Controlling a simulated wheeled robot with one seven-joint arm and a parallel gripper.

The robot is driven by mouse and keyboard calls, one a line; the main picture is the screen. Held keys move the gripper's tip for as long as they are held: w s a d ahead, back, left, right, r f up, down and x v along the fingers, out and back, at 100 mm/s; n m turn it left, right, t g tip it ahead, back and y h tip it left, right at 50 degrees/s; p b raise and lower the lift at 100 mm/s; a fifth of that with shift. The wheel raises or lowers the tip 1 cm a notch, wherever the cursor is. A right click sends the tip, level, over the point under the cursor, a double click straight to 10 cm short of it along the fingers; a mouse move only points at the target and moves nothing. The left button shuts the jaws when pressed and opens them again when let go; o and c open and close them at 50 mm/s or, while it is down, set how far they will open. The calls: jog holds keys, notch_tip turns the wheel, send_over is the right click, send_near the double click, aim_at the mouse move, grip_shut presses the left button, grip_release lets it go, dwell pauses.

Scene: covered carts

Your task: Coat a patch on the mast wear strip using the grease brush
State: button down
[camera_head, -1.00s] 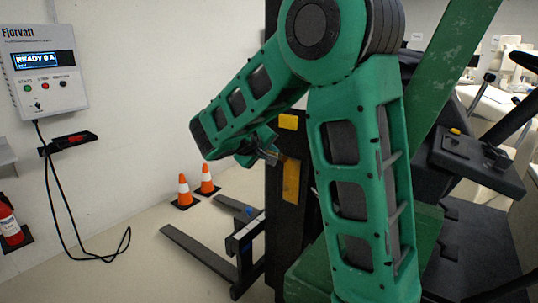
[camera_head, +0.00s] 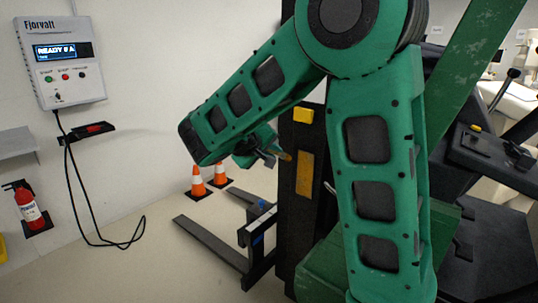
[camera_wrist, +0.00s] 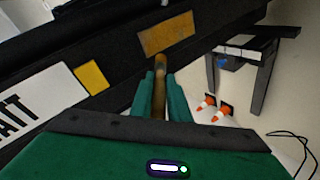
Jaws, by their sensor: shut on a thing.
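The mast wear strip is an amber upright patch (camera_head: 304,172) on the black mast; it also shows in the wrist view (camera_wrist: 166,34). My gripper (camera_head: 272,158) is at the left of the strip, near its upper part. In the wrist view my gripper's green fingers (camera_wrist: 160,92) are shut on the grease brush (camera_wrist: 160,80), a brown rod-like thing. The brush points at the strip, its tip close to the strip's lower edge in that view. I cannot tell whether it touches. The brush tip (camera_head: 286,156) shows small in the head view. Any grease coat is not discernible.
A yellow block (camera_head: 303,115) sits on the mast above the strip. Dark forks (camera_head: 212,250) reach out low at the left. Orange cones (camera_head: 197,182) stand by the wall. A wall box (camera_head: 60,62) has a hanging cable, with a fire extinguisher (camera_head: 29,208) left of it.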

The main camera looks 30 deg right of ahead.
aim_at(287, 157)
jog(key=shift+f, duration=0.1)
dwell(0.5)
notch_tip(287, 157, down, 16)
jog(key=s+d, duration=0.2)
jog(key=w+d, duration=0.2)
jog(key=d, duration=0.3)
jog(key=shift+w+d, duration=0.25)
jog(key=shift+d, duration=0.15)
jog(key=shift+w+d, duration=0.25)
jog(key=shift+d, duration=0.4)
dwell(1.0)
jog(key=shift+r, duration=0.2)
jog(key=shift+r, duration=1.45)
jog(key=shift+r, duration=1.65)
